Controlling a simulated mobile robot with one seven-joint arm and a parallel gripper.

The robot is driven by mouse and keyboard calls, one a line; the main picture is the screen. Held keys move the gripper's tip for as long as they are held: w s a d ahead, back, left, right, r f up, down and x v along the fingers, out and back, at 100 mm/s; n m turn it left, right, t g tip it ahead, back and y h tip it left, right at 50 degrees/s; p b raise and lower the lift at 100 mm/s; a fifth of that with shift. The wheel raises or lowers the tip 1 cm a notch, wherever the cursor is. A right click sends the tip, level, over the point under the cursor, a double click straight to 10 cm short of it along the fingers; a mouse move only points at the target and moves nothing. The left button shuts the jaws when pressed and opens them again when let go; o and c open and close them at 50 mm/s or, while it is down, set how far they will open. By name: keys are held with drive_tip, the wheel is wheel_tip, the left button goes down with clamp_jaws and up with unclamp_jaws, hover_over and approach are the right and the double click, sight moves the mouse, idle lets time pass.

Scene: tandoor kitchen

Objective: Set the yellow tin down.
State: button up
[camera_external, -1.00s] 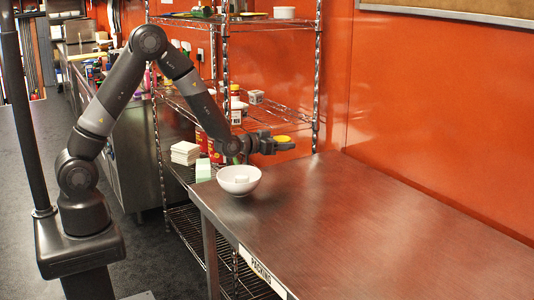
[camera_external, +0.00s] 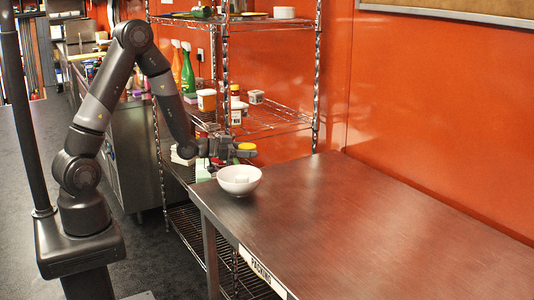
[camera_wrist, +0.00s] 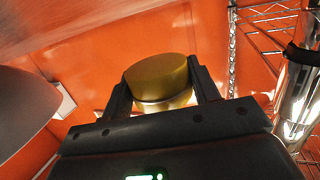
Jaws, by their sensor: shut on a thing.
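The yellow tin (camera_external: 247,147) is a short round tin with a yellow top. My gripper (camera_external: 243,152) is shut on it, just behind the white bowl and near the back left corner of the steel table (camera_external: 350,220). In the wrist view the tin (camera_wrist: 158,78) sits between the two dark fingers of my gripper (camera_wrist: 162,92), with a paler lower part showing. Whether the tin touches the table is hard to tell.
A wire shelf (camera_external: 275,124) with tubs and bottles stands behind. The rest of the table is bare.

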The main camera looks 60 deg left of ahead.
sight(248, 146)
idle(0.3)
drive_tip(key=r, duration=1)
drive_tip(key=shift+w+d+r, duration=0.1)
drive_tip(key=shift+d+r, duration=0.1)
drive_tip(key=shift+r, duration=0.2)
drive_tip(key=w+d+r+y, duration=0.1)
drive_tip(key=w+d+r, duration=0.1)
drive_tip(key=d, duration=0.8)
drive_tip(key=w+d+r+n, duration=0.1)
drive_tip(key=d+r, duration=0.2)
drive_tip(key=d, duration=0.8)
drive_tip(key=w+d+r+y, duration=0.1)
drive_tip(key=w+d+r, duration=0.1)
drive_tip(key=d, duration=0.8)
drive_tip(key=s+d+f+n+y, duration=0.1)
drive_tip(key=s+d, duration=0.6)
drive_tip(key=d, duration=0.3)
drive_tip(key=s+d+f+n+y, duration=0.1)
drive_tip(key=s+d+f, duration=0.1)
drive_tip(key=s+d, duration=0.6)
drive_tip(key=s+d+f, duration=0.2)
drive_tip(key=s+d, duration=0.4)
drive_tip(key=s, duration=0.1)
drive_tip(key=s+d+f, duration=0.3)
drive_tip(key=s+d, duration=0.3)
drive_tip(key=s, duration=0.1)
drive_tip(key=shift+t+y, duration=0.4)
drive_tip(key=f, duration=0.4)
drive_tip(key=shift+w+a+f, duration=0.15)
drive_tip(key=shift+a+f, duration=0.15)
